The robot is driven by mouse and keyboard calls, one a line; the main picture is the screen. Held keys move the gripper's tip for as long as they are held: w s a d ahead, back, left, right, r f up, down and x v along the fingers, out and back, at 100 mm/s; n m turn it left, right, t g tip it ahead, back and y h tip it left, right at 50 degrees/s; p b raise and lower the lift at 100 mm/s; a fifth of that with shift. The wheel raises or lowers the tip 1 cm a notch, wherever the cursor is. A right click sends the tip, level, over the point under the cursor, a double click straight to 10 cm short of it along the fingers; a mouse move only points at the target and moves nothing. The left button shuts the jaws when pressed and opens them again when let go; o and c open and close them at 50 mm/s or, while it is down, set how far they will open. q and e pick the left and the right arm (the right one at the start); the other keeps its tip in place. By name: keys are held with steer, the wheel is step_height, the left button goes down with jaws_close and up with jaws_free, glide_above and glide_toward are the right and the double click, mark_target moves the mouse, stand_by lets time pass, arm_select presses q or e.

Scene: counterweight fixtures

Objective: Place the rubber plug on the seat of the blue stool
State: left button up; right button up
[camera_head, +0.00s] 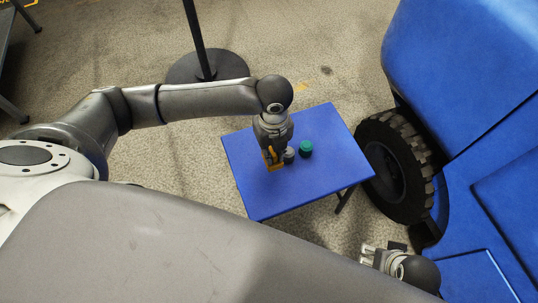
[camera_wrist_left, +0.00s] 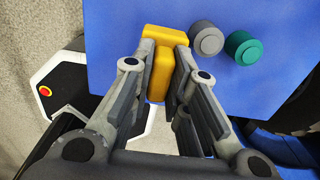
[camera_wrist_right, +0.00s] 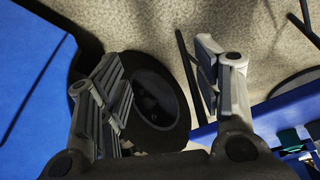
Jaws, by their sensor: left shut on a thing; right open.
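The blue stool (camera_head: 270,205) has a flat rectangular seat and stands beyond my body. My left gripper (camera_head: 271,154) points down over the seat and is shut on a yellow T-shaped piece (camera_wrist_left: 160,60), perhaps the rubber plug; I cannot tell for sure. In the left wrist view the piece sits between the fingertips, its wide bar outward. Whether it touches the seat is unclear. A grey cylinder (camera_head: 289,156) and a green cylinder (camera_head: 306,149) stand upright on the seat, just right of the left gripper. My right gripper (camera_wrist_right: 158,72) is open and empty, away from the seat.
A big blue vehicle (camera_head: 460,70) with a black tyre (camera_head: 390,165) stands close to the stool's right side. A black post on a round base (camera_head: 190,67) stands behind my left arm. The seat's front part is bare.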

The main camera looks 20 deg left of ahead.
arm_select(q)
steer(key=shift+w+a+f+b, duration=0.15)
steer(key=shift+w+a+f, duration=0.15)
steer(key=shift+f, duration=0.25)
steer(key=shift+w+a+f+b, duration=0.2)
steer(key=shift+a+f, duration=0.15)
steer(key=shift+f, duration=0.15)
steer(key=shift+f+b, duration=0.55)
steer(key=shift+f, duration=1)
arm_select(e)
steer(key=v, duration=0.6)
steer(key=shift+r, duration=0.4)
steer(key=shift+d, duration=0.15)
arm_select(q)
steer(key=o, duration=0.8)
steer(key=shift+f, duration=0.1)
step_height(320, 180, up, 3)
steer(key=shift+w+r+p, duration=0.1)
steer(key=shift+r+p, duration=0.1)
steer(key=shift+p, duration=0.4)
step_height(320, 180, up, 8)
steer(key=shift+f+p, duration=0.25)
steer(key=shift+p, duration=0.9)
steer(key=shift+r, duration=0.7)
arm_select(e)
steer(key=s+x, duration=0.2)
steer(key=x, duration=1)
steer(key=shift+f, duration=0.5)
